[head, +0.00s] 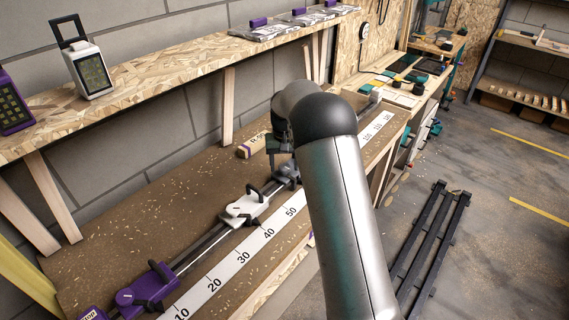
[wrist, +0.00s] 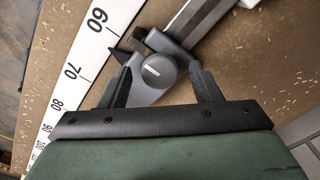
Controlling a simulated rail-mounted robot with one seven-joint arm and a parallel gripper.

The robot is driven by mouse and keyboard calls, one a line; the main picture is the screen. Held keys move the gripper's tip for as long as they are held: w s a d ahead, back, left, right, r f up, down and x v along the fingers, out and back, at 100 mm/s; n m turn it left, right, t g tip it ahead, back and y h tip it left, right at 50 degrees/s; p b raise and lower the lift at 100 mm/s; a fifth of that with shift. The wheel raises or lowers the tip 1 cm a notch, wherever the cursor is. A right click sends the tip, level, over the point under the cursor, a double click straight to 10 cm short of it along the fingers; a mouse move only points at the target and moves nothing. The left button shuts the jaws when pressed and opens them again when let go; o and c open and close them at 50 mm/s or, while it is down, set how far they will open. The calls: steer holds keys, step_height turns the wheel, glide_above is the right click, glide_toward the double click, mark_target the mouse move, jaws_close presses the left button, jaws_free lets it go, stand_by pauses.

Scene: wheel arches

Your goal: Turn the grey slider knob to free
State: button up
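The grey slider (wrist: 148,97) sits on the rail beside the white ruler, near the 60 and 70 marks in the wrist view. My gripper (wrist: 162,78) is open, with one finger on each side of the knob and gaps between. I cannot tell how high the fingers are over the slider. In the head view the grey slider (head: 287,174) shows just below my gripper (head: 280,153); my arm hides part of that area and the knob cannot be made out.
A white slider (head: 243,207) and a purple slider (head: 148,288) sit further down the same rail. The ruler (head: 255,242) runs along the bench front. A wooden block (head: 252,146) lies behind the rail. A shelf (head: 150,85) with devices overhangs the back of the bench.

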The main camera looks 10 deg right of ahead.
mark_target(285, 166)
step_height(285, 166, up, 17)
steer(key=b, duration=0.1)
steer(key=shift+r, duration=0.2)
stand_by(0.3)
steer(key=s, duration=1.8)
steer(key=s+f, duration=0.4)
steer(key=s, duration=0.7)
steer(key=s+f+n, duration=0.1)
steer(key=s+f, duration=0.4)
steer(key=s, duration=0.6)
steer(key=shift+s+f+n+t, duration=0.15)
steer(key=shift+s+n+t, duration=0.1)
steer(key=shift+n+t, duration=0.05)
